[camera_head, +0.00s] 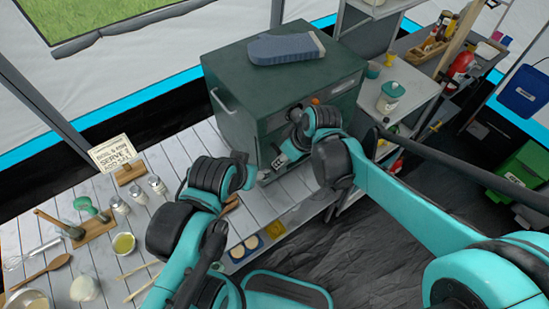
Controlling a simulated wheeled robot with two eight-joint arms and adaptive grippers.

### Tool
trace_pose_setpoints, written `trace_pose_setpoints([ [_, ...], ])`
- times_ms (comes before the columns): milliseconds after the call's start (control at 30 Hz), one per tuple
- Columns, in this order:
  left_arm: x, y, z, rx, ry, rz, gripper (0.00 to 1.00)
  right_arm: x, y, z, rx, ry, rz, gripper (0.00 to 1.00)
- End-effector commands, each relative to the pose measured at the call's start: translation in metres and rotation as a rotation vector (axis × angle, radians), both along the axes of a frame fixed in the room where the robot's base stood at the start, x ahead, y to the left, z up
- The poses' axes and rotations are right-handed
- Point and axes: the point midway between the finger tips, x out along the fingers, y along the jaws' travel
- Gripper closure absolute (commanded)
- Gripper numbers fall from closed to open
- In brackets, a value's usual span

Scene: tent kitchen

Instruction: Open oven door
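The oven (240,82) is a dark green box on the white slatted counter, upper middle of the head view. A pale bar handle (221,102) shows on its left side. Its front faces the lower right and is partly hidden by my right arm, so I cannot tell whether the door is fully shut. My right gripper (282,160) is low in front of the oven, close to it; contact and finger opening are unclear. My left gripper (246,168) is left of it, near the oven's lower corner, mostly hidden by its wrist.
A blue-grey item (285,48) lies on the oven. Jars (139,193), a sign (113,153), a wooden spoon (40,278) and a bowl crowd the counter's left. A shelf with bottles (391,95) stands right. Dark floor (385,240) is open below the arms.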

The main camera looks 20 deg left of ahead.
Motion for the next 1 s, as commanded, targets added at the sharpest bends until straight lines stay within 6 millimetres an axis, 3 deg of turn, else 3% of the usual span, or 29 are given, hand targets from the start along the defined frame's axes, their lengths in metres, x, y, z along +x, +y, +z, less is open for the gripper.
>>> trace_pose_setpoints([
  [100, 0.0, 0.0, -0.01, 0.0, 0.0, 0.0, 0.48, 0.004, 0.008, -0.022, 0.0, 0.0, 0.0, 0.68],
  [300, 0.0, 0.0, -0.017, 0.0, 0.0, 0.0, 0.48, 0.008, 0.015, -0.044, 0.0, 0.0, -0.002, 0.68],
  [667, 0.0, 0.0, -0.017, 0.0, 0.0, 0.0, 0.48, 0.009, 0.017, -0.048, 0.0, -0.001, -0.004, 0.68],
  [800, 0.0, 0.0, -0.017, 0.0, 0.0, 0.0, 0.48, 0.009, 0.017, -0.048, 0.0, -0.001, -0.004, 1.0],
  [1000, 0.0, 0.0, -0.017, 0.0, 0.0, 0.0, 0.48, 0.009, 0.017, -0.048, 0.0, -0.001, -0.004, 1.0],
])
